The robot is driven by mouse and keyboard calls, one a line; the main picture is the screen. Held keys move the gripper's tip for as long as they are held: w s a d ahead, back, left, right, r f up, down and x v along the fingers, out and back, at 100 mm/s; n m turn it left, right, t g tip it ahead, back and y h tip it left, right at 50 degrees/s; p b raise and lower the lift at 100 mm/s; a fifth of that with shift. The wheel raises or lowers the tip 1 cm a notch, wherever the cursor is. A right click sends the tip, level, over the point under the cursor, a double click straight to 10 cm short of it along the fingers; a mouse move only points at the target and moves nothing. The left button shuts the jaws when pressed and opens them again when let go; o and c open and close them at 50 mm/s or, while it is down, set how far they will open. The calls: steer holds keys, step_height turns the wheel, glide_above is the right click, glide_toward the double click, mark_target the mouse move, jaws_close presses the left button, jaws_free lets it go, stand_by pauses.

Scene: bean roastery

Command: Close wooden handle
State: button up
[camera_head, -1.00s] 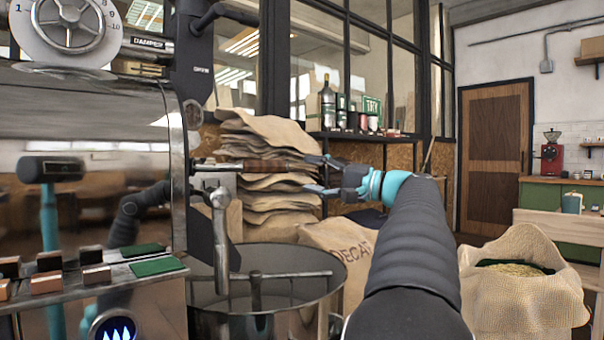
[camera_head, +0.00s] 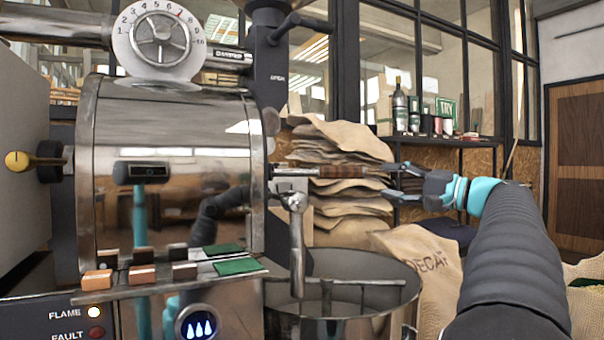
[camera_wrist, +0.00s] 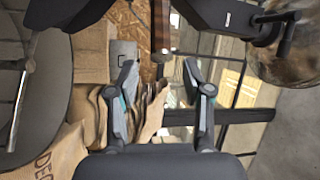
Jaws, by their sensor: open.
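The wooden handle (camera_head: 342,171) is a short brown grip on a metal rod. It sticks out level to the right from the front of the shiny roaster (camera_head: 170,170). It also shows at the top middle of the wrist view (camera_wrist: 160,25). My gripper (camera_head: 389,180) is just right of the handle's free end, at about its height. The fingers are spread and empty, and a small gap shows between them and the wood. In the wrist view the open fingers (camera_wrist: 160,68) lie below the handle, which lines up roughly with the space between them.
A round cooling bin (camera_head: 370,268) stands below the handle, with a metal lever (camera_head: 297,245) hanging beside it. Stacked burlap sacks (camera_head: 340,225) and a DECAF sack (camera_head: 425,265) are behind. A dark spout column (camera_head: 268,75) rises above the rod.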

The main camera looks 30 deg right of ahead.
steer(key=s+d+m+h, duration=0.1)
steer(key=s, duration=0.1)
steer(key=s+d+r+m+h+p, duration=0.1)
steer(key=s+d+m, duration=0.1)
steer(key=s+d+m+h, duration=0.1)
steer(key=s+d+h, duration=0.1)
steer(key=shift+s+d+r+m+p, duration=0.1)
steer(key=shift+d+r+m+p, duration=0.1)
steer(key=shift+r+m+p, duration=0.15)
jaws_close()
steer(key=w+a, duration=0.5)
steer(key=w, duration=0.6)
steer(key=shift+w, duration=0.4)
steer(key=shift+f, duration=0.15)
